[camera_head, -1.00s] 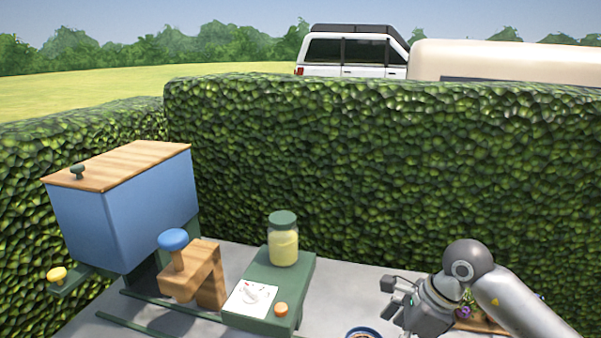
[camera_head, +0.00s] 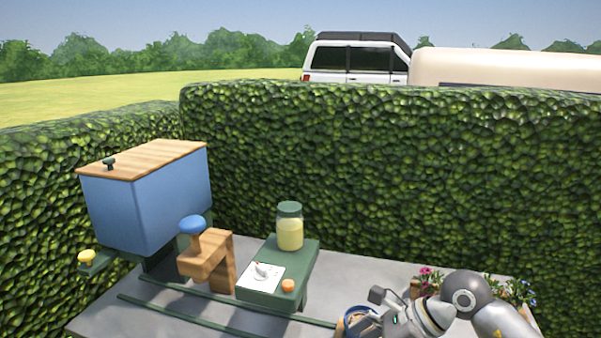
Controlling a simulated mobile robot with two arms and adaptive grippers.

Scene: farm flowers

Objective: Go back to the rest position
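My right gripper (camera_head: 372,311) comes in from the right at the lower edge of the picture. Its fingers look spread apart, and I see nothing held between them. It overlaps a round blue-rimmed container (camera_head: 352,314) in the view; I cannot tell whether they touch. My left gripper is not in view.
A grey table (camera_head: 220,317) carries a blue box (camera_head: 150,215) with a wooden lid, a wooden block with a blue knob (camera_head: 191,225), and a green stand (camera_head: 302,262) with a jar (camera_head: 290,228), a dial and an orange button. Flower pots (camera_head: 425,284) stand behind my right arm. A hedge (camera_head: 400,180) closes the back.

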